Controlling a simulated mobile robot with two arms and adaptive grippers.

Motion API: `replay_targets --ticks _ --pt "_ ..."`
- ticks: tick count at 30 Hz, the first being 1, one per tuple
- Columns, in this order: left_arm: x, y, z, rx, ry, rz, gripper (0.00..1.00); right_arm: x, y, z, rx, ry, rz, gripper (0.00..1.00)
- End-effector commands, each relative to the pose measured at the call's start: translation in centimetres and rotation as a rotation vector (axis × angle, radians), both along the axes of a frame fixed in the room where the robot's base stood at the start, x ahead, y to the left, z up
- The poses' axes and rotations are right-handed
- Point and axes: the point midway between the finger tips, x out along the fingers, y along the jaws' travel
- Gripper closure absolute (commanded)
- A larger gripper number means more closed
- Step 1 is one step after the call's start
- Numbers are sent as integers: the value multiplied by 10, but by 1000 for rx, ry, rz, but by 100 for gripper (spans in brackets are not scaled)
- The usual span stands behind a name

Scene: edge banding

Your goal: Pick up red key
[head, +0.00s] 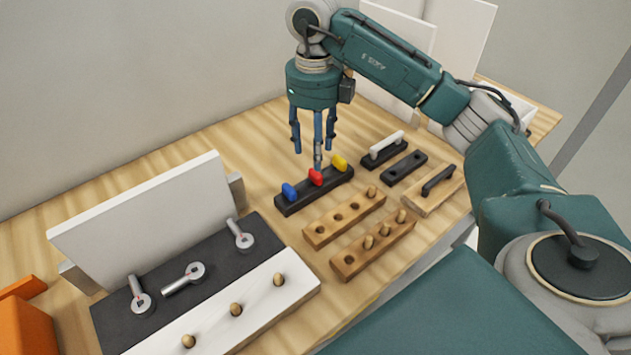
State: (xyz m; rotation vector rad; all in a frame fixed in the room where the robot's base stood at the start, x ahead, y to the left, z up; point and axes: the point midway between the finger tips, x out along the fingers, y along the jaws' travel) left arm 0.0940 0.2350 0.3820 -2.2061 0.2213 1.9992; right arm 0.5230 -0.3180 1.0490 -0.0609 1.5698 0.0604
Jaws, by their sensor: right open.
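The red key (316,177) stands in the middle of a black holder (297,202) on the wooden table. A blue key (289,191) is to its left and a yellow key (340,163) to its right in the same holder. My right gripper (316,150) points down just above the red key, with its fingers spread open and nothing between them. One fingertip overlaps the top of the red key in this view; I cannot tell whether it touches. My left gripper is not in view.
Two wooden peg blocks (345,214) lie in front of the holder. A white panel (150,220) stands on a black base with metal fittings at left, behind a white strip (260,299) with pegs. An orange object (22,325) is far left.

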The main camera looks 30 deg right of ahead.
Motion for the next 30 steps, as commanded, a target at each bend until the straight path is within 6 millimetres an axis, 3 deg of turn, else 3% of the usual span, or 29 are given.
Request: replay_targets --ticks 19,29,30 --pt "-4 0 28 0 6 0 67 3 1 -78 0 3 2 53" --pt "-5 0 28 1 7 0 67 4 1 -87 0 0 2 53" --pt "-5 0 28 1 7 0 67 4 1 -87 0 0 2 61"
